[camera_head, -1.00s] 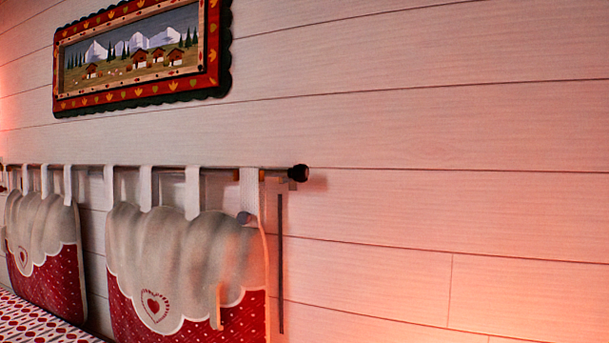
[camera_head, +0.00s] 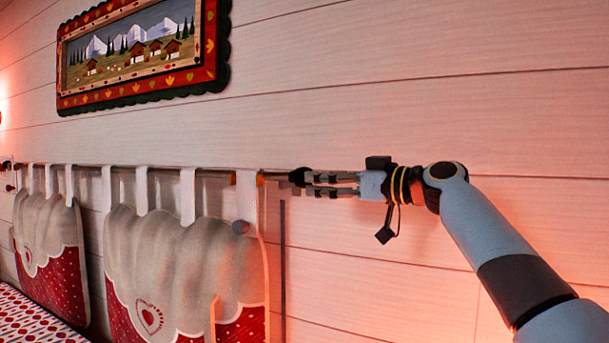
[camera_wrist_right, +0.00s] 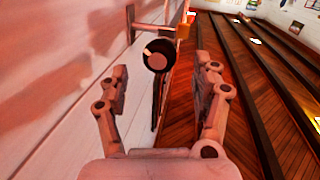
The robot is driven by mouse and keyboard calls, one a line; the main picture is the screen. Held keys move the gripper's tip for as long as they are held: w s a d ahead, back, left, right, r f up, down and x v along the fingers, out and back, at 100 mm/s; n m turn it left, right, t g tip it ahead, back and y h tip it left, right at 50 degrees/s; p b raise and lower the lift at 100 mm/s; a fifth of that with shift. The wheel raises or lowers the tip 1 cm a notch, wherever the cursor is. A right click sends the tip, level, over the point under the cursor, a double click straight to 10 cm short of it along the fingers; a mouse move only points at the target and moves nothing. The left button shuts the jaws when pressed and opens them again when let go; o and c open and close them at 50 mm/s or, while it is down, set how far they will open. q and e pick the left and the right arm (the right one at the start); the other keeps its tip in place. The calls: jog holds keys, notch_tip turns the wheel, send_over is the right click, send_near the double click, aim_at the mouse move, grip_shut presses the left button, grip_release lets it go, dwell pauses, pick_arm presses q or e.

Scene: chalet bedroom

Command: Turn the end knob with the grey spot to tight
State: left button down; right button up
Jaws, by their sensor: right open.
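A dark round end knob (camera_head: 297,177) sits on the right end of the curtain rod (camera_head: 215,170) along the wall. In the right wrist view the knob (camera_wrist_right: 158,56) shows its round face, with a small pale mark at its left edge. My right gripper (camera_head: 312,184) reaches in from the right, with its fingertips at the knob in the head view. In the wrist view my right gripper (camera_wrist_right: 166,72) is open, and the knob appears between and beyond its fingers. Whether they touch cannot be told. My left gripper is not in view.
Padded cushions (camera_head: 185,255) with red dotted fabric hang from the rod by white straps. A framed mountain picture (camera_head: 140,50) hangs above on the white plank wall (camera_head: 420,110). A dark vertical strip (camera_head: 283,265) runs below the rod's end. A wooden floor (camera_wrist_right: 245,85) lies beyond.

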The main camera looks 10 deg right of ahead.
aim_at(303, 179)
jog(key=p+x, duration=0.1)
jog(key=x, duration=0.3)
jog(key=shift+w+a, duration=0.25)
jog(key=shift+w, duration=0.05)
jog(key=shift+w+a+f, duration=0.1)
jog(key=shift+w+a, duration=0.4)
jog(key=c, duration=1.2)
jog(key=shift+m, duration=0.4)
jog(key=shift+m+g, duration=0.3)
jog(key=shift+m, duration=0.6)
jog(key=shift+s+m+g+h+p, duration=0.1)
jog(key=shift+m+g+h+p, duration=0.25)
jog(key=shift+m, duration=1.55)
